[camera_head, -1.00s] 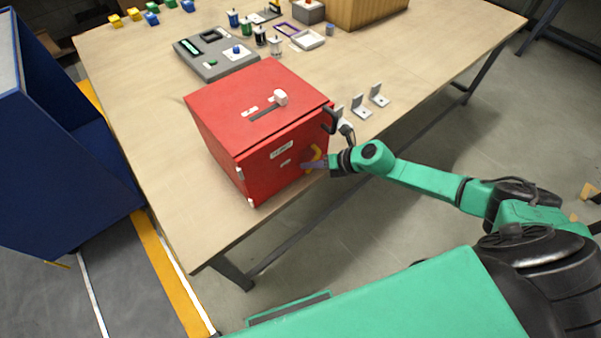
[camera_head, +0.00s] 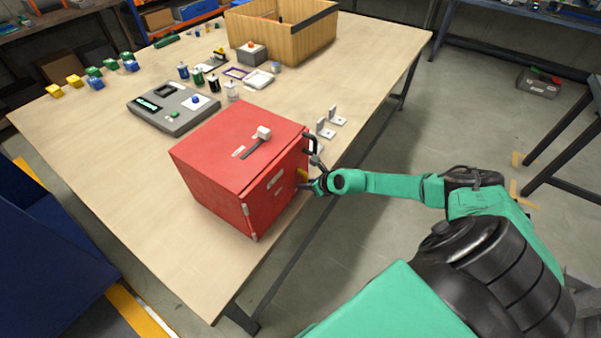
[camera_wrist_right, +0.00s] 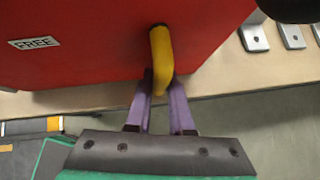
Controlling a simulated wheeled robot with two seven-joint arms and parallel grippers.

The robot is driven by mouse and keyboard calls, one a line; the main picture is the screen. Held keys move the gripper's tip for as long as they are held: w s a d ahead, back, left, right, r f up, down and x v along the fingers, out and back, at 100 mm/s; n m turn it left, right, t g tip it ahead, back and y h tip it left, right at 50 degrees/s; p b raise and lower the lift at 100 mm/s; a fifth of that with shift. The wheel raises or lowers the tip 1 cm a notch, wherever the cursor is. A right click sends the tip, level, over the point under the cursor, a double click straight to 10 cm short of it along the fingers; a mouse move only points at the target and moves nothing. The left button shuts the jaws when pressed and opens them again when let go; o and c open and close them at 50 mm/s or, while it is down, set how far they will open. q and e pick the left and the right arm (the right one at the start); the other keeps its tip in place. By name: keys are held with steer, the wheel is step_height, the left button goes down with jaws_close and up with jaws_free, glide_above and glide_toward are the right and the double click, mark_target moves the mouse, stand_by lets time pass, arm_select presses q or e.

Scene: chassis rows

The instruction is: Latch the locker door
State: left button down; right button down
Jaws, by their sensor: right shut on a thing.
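The red locker (camera_head: 235,145) stands on the table, and its door (camera_head: 268,200) looks flush with the body. A yellow handle (camera_head: 303,174) sits on the door's right part. It hangs down in the right wrist view (camera_wrist_right: 161,60), near a white label reading FREE (camera_wrist_right: 33,43). My right gripper (camera_head: 307,186) is at the door, its purple fingers (camera_wrist_right: 160,88) on either side of the handle's lower end and shut on it. The fingers partly hide the handle in the head view. My left gripper is not in view.
A black bracket-like handle (camera_head: 310,143) juts from the locker's right edge. Metal angle brackets (camera_head: 326,130) stand behind it. A grey control box (camera_head: 172,108), small jars and a wooden crate (camera_head: 283,35) are farther back. The table's left front is clear.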

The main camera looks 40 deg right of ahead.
stand_by(0.4)
steer(key=c, duration=0.8)
jaws_free()
steer(key=shift+s+d+r+p, duration=0.1)
steer(key=shift+s+r+p, duration=0.1)
steer(key=shift+r+p, duration=0.1)
steer(key=p+v, duration=0.1)
steer(key=v, duration=1.2)
steer(key=shift+s, duration=0.35)
steer(key=shift+r, duration=0.15)
